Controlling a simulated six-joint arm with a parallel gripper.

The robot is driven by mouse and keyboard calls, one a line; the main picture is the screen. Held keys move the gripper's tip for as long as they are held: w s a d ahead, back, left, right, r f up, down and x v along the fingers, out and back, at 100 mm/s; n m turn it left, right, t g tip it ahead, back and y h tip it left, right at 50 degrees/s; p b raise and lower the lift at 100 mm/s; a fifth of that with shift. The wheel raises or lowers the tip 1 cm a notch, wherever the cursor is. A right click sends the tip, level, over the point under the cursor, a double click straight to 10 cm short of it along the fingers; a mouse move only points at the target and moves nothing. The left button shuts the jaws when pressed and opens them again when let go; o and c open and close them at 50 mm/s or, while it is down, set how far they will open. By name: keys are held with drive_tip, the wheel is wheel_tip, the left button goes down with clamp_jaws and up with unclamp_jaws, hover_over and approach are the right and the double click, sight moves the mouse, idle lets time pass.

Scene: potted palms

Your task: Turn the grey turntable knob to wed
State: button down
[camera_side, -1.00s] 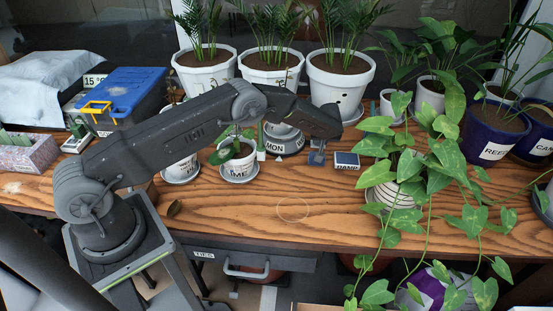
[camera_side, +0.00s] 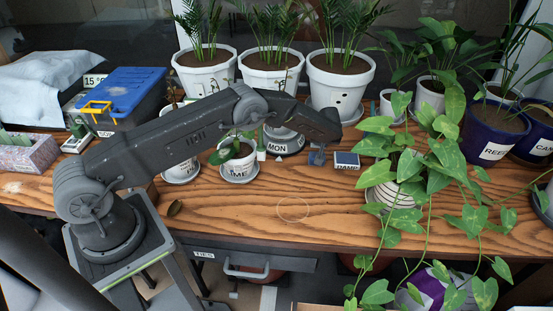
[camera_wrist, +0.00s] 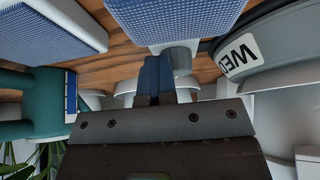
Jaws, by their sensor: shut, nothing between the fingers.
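The grey turntable (camera_side: 284,143) stands on the table in front of the white palm pots, and its label facing the side camera reads MON. In the wrist view the turntable rim (camera_wrist: 285,40) is at upper right, with a partly cut label starting WE (camera_wrist: 240,57). My gripper (camera_side: 316,161) points down just right of the turntable in the side view. In the wrist view my gripper's blue fingers (camera_wrist: 158,65) are together, with nothing seen between them. Contact with the turntable cannot be told. My forearm hides part of the turntable, and no separate knob is clearly seen.
A small box labelled DAMP (camera_side: 346,161) stands close right of my gripper. A small potted plant (camera_side: 239,160) stands left of the turntable. A trailing plant (camera_side: 400,190) hangs over the table at right. The front middle of the table is clear.

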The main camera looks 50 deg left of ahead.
sight(311, 147)
drive_tip(key=shift+s+a+f, duration=0.35)
drive_tip(key=shift+s+f, duration=0.05)
drive_tip(key=shift+s, duration=0.05)
drive_tip(key=shift+s+a, duration=0.2)
drive_tip(key=shift+s, duration=0.1)
drive_tip(key=shift+s+a, duration=0.45)
drive_tip(key=shift+a, duration=0.1)
drive_tip(key=shift+s+a, duration=0.1)
drive_tip(key=shift+a, duration=0.1)
drive_tip(key=shift+s+d, duration=0.15)
drive_tip(key=shift+s, duration=0.1)
wheel_tip(311, 147, up, 6)
drive_tip(key=shift+w+d+r, duration=0.15)
drive_tip(key=shift+d+r, duration=0.1)
drive_tip(key=shift+d, duration=0.05)
idle(0.3)
